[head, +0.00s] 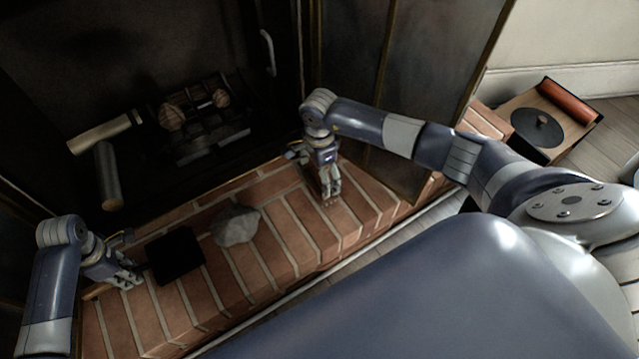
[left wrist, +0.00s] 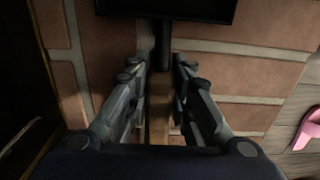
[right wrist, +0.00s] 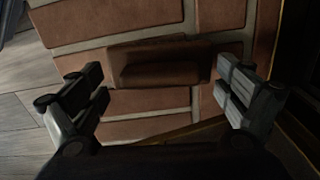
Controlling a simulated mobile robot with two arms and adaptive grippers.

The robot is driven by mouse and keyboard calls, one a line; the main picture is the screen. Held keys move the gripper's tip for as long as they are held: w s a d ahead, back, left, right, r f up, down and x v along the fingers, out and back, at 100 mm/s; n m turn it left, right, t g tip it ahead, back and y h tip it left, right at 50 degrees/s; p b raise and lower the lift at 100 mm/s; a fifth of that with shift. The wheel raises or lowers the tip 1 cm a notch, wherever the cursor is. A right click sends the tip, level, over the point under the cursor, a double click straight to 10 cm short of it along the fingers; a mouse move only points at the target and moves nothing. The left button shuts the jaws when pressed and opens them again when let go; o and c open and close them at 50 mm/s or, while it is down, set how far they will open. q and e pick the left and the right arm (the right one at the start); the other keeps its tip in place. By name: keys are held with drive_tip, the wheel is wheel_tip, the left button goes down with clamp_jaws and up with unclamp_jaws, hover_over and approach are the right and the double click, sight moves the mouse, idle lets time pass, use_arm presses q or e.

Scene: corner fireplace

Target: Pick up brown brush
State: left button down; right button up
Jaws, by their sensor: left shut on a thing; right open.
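The brown brush (right wrist: 160,73) lies on the brick hearth in the right wrist view, a low brown block the colour of the bricks. My right gripper (right wrist: 163,88) is open, with its fingers spread to either side of the brush and nothing held. In the head view the right gripper (head: 329,197) points down at the hearth's right part and mostly hides the brush. My left gripper (left wrist: 160,75) is shut on the wooden handle of a black dustpan (left wrist: 200,8). The dustpan also shows flat on the hearth in the head view (head: 175,255), beside the left gripper (head: 128,280).
A grey crumpled lump (head: 237,226) sits on the brick hearth (head: 275,245) between the two grippers. Behind are a dark fireplace with a log grate (head: 195,118) and loose logs (head: 107,176). A wooden box (head: 541,128) stands at the right. A pink object (left wrist: 309,130) lies on the floor.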

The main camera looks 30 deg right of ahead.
drive_tip(key=shift+f, duration=0.4)
drive_tip(key=c, duration=1.2)
wheel_tip(320, 180, up, 10)
drive_tip(key=shift+r, duration=0.1)
